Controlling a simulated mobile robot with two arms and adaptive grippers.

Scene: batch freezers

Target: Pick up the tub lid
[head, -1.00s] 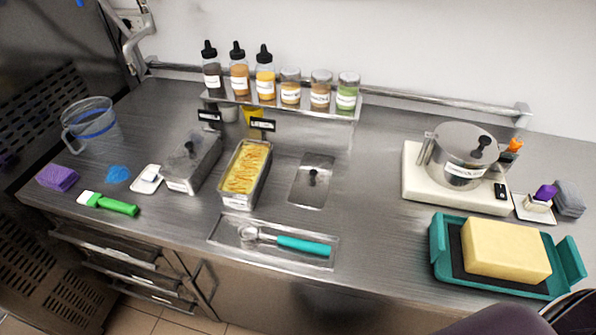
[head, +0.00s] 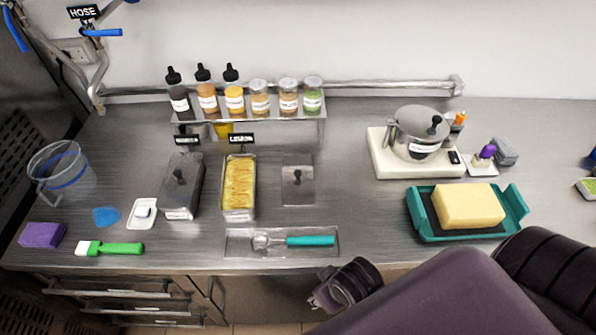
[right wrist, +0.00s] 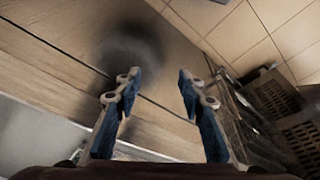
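A flat steel tub lid (head: 298,186) with a black knob lies on the counter in the head view, right of the open tub (head: 238,212) of yellow gelato. A second steel tub (head: 181,209), left of the open one, has its lid on. My right arm reaches in from the lower right, its end near the counter's front edge, below and right of the lid and apart from it. In the right wrist view my right gripper (right wrist: 159,78) is open and empty, its blue-padded fingers apart above the floor and cabinet front. My left gripper is out of view.
A scoop (head: 300,241) with a teal handle lies in a shallow tray (head: 235,241) in front of the lid. A bottle shelf (head: 250,117) stands behind. A pot (head: 420,125) on a white base and a teal tray (head: 418,218) with a yellow block are to the right.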

